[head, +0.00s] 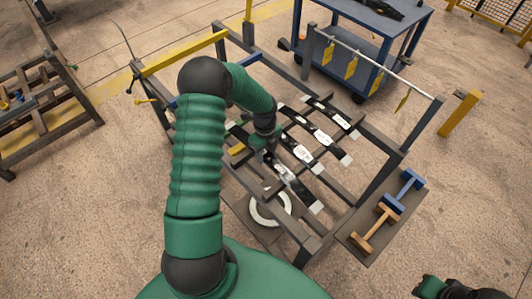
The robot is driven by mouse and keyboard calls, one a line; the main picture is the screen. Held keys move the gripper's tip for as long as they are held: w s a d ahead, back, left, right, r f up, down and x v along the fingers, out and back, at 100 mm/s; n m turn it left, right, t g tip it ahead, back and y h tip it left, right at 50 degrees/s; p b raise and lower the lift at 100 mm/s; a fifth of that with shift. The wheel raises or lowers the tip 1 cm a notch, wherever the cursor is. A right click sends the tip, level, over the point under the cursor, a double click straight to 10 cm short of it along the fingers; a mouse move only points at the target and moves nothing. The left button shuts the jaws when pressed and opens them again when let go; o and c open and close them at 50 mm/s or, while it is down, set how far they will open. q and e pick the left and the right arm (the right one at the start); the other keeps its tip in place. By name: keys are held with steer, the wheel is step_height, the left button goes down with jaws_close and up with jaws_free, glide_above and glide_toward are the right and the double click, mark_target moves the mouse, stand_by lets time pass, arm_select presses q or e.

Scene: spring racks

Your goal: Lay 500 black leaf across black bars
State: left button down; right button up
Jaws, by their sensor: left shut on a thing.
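My left gripper (268,157) is over the left part of the rack, at the near end of the row of leaves. It is shut on a black leaf (291,184) with a white label and a pale end. This leaf slants down to the right over the dark bars (338,186); I cannot tell whether it touches them. Several other black leaves with white labels, such as one black leaf (331,114), lie across the bars beyond it. The numbers on the labels are too small to read. My right gripper is out of view; only a piece of arm shows at bottom right.
A rail with hanging yellow tags (351,68) runs along the rack's far right side. A white ring (270,222) lies below the bars. A blue cart (350,45) stands behind.

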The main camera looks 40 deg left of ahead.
arm_select(q)
steer(key=shift+f+b, duration=0.35)
steer(key=shift+f, duration=0.3)
steer(key=c, duration=0.7)
jaws_free()
steer(key=shift+s+f, duration=0.1)
steer(key=r, duration=1.7)
steer(key=shift+a, duration=0.3)
